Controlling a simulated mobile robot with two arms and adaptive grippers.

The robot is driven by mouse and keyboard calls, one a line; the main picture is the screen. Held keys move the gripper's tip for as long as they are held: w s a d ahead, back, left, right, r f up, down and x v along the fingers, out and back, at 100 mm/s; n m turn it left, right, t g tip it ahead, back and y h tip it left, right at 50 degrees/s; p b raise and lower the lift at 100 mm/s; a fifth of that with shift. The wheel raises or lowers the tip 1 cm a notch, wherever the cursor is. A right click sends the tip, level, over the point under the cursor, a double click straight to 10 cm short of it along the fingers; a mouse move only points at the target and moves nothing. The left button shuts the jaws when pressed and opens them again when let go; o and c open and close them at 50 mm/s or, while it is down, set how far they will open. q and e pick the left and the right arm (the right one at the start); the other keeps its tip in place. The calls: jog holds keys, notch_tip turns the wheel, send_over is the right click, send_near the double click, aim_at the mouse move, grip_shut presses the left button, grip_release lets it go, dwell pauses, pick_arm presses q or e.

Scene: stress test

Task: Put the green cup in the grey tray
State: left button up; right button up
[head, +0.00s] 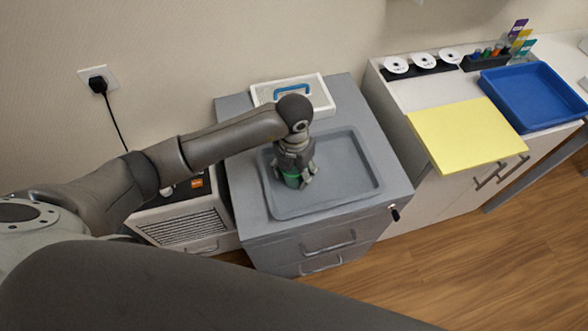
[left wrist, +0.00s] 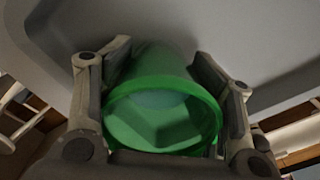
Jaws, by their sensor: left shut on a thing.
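The green cup (head: 291,180) is between the fingers of my left gripper (head: 294,177), which is shut on it. In the left wrist view the green cup (left wrist: 163,112) fills the middle, its open rim facing the camera, with a finger of the left gripper (left wrist: 160,95) on each side. The grey tray (head: 345,185) lies on a grey drawer cabinet (head: 235,172). The cup is over the left part of the tray; I cannot tell whether its base touches the tray floor. My right gripper is not in view.
A white box with a blue handle (head: 318,92) stands behind the tray. A slatted white unit (head: 185,226) stands left of the cabinet. To the right, a white counter holds a yellow board (head: 465,135) and a blue tray (head: 578,108). The rest of the grey tray is empty.

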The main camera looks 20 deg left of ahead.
pick_arm(q)
jog(key=o, duration=1.4)
jog(key=shift+f, duration=0.1)
jog(key=shift+r, duration=0.3)
jog(key=shift+r+b, duration=0.9)
jog(key=shift+r, duration=4.9)
